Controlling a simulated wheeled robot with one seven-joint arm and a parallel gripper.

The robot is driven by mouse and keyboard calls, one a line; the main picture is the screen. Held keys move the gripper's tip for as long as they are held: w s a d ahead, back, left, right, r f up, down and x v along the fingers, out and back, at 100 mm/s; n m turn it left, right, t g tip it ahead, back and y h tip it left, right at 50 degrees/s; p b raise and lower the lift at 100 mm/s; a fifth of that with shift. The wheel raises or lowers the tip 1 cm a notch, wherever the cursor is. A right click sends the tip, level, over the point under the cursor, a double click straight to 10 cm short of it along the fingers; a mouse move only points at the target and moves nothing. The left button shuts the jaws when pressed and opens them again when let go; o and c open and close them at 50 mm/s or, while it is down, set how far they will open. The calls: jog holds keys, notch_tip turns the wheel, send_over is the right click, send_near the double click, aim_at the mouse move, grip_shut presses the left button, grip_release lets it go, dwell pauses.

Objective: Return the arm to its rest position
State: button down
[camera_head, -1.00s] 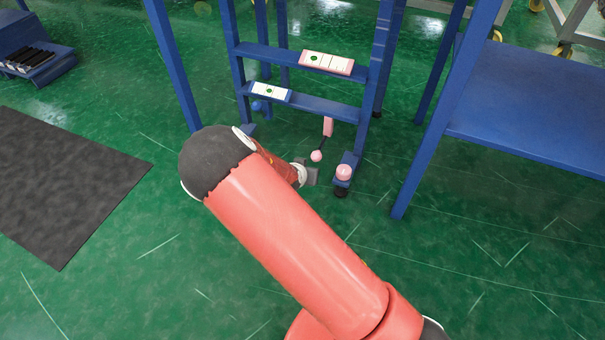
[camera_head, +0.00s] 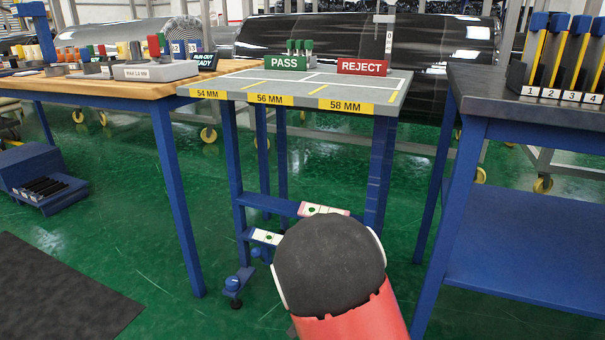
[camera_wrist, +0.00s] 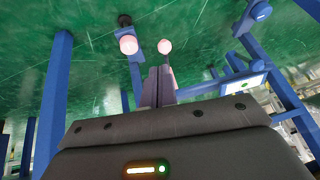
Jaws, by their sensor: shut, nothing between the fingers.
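My arm, with its dark elbow cap and red link, rises at the bottom centre of the head view in front of the small stand (camera_head: 291,82). My gripper is hidden behind it there. In the wrist view my gripper (camera_wrist: 158,72) is shut, its two fingers together with nothing seen between them. It points toward the green floor by the stand's legs.
A wooden-topped table (camera_head: 70,82) stands left and a dark-topped blue bench (camera_head: 530,120) right, both close to the stand. The stand's rails carry white cards (camera_head: 267,237). A dark mat (camera_head: 60,300) lies on open floor at lower left.

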jog(key=s+d+r+y+p, duration=0.1)
jog(key=s+d+r, duration=0.15)
jog(key=r, duration=0.45)
jog(key=s+d+r+y+p, duration=0.1)
jog(key=s+r, duration=0.3)
jog(key=r, duration=0.3)
jog(key=s+d+r+n+p, duration=0.2)
jog(key=s+d+r, duration=0.2)
jog(key=s+r, duration=0.5)
jog(key=s+d+r+n+h+p, duration=0.1)
jog(key=s+d+r+p, duration=0.2)
jog(key=s+d+r, duration=0.2)
jog(key=s+r, duration=0.3)
jog(key=s, duration=0.4)
jog(key=shift+s+r+n+h, duration=0.2)
jog(key=shift+r+n+h, duration=0.1)
jog(key=shift+r+n, duration=0.1)
